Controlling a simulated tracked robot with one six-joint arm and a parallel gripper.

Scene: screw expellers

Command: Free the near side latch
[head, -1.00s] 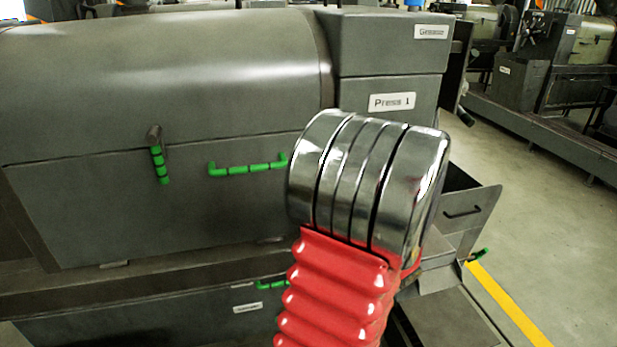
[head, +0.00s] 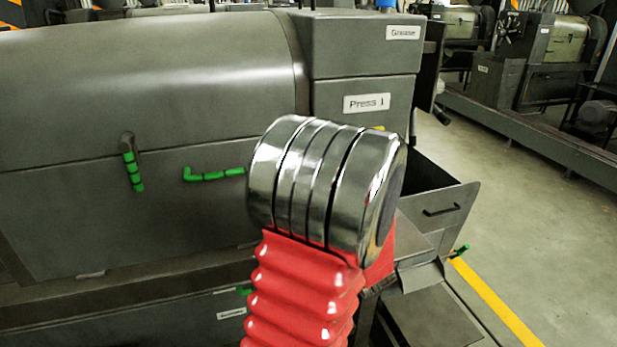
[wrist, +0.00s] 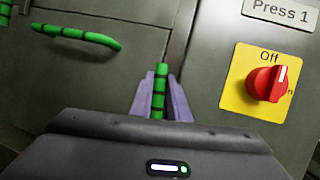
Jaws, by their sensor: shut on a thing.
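My gripper (wrist: 160,98) is shut on a green-and-black banded latch handle (wrist: 158,84) in the wrist view. The handle stands upright in the picture between the two pale purple fingers, in front of the grey press front. In the head view my arm hides the gripper and this latch. A second green banded latch (head: 133,170) hangs down at the left on the press hood (head: 150,85), at the seam with the lower panel. A green horizontal grab handle (head: 212,175) lies between them; it also shows in the wrist view (wrist: 78,36).
A yellow plate with a red rotary switch (wrist: 265,84) marked Off is close right of my gripper. The Press 1 label (head: 367,103) is above. An open grey tray (head: 440,200) juts out at right. Floor (head: 560,220) beyond the yellow line looks clear.

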